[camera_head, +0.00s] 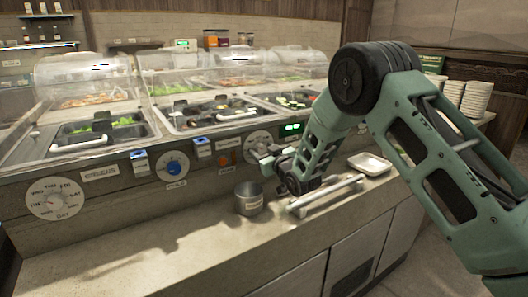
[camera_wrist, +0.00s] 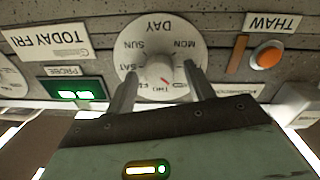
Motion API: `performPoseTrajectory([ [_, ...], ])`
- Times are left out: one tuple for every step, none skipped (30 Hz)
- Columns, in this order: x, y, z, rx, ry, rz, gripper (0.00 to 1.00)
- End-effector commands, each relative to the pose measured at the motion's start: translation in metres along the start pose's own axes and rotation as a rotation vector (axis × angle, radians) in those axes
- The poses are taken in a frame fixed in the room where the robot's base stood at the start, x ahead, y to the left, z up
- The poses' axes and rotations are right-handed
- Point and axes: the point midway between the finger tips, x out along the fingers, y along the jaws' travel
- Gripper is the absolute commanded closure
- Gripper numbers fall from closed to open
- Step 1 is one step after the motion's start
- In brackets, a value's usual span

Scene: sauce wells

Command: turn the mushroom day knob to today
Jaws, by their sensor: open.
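The day dial (camera_wrist: 160,27) is a white disc with day names, upside down in the wrist view; in the head view the disc (camera_head: 257,138) is partly behind my gripper. Its pale round knob (camera_wrist: 159,66) stands in the middle. A small red mark on the knob's lower side points toward the lower day names, near THU; the exact day is hard to read. A sign (camera_wrist: 48,40) reads TODAY FRI. My gripper (camera_wrist: 161,76) is open, with one finger on each side of the knob; contact is not clear. It also shows in the head view (camera_head: 266,158).
An orange THAW button (camera_wrist: 268,56) and a green PROBE display (camera_wrist: 74,89) flank the dial. Another day dial (camera_head: 55,198) and a blue knob (camera_head: 173,165) are farther left. A metal cup (camera_head: 248,199) and a white tray (camera_head: 370,163) stand on the ledge below.

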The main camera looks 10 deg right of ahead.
Motion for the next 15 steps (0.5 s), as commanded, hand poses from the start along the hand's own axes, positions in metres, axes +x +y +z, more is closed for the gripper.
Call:
performPoseTrajectory([
  [-0.0002, 0.0, 0.0002, 0.0, 0.0, 0.0, 0.47],
  [-0.0002, 0.0, 0.0002, 0.0, 0.0, 0.0, 0.47],
  [-0.0002, 0.0, 0.0002, 0.0, 0.0, 0.0, 0.55],
  [-0.0003, 0.0, 0.0002, 0.0, 0.0, 0.0, 0.63],
  [-0.0003, 0.0, 0.0002, 0.0, 0.0, 0.0, 0.72],
  [-0.0003, 0.0001, 0.0002, 0.0, 0.0, 0.0, 0.83],
  [-0.0004, 0.0, 0.0002, 0.0, 0.0, 0.0, 0.91],
  [-0.0004, 0.0, 0.0002, 0.0, 0.0, 0.0, 0.91],
  [-0.0004, 0.0001, 0.0002, 0.0, 0.0, 0.0, 0.91],
  [-0.0004, 0.0001, 0.0002, 0.0, 0.0, 0.0, 0.91],
  [-0.0004, 0.0001, 0.0003, 0.001, 0.0, 0.0, 0.91],
  [-0.0005, 0.0001, 0.0003, 0.002, 0.0, 0.0, 0.91],
  [-0.0005, 0.0001, 0.0004, 0.005, -0.001, 0.0, 0.91],
  [-0.0005, 0.0002, 0.0006, 0.008, -0.001, 0.0, 0.91],
  [-0.0005, 0.0002, 0.0007, 0.014, -0.001, 0.001, 0.91],
])
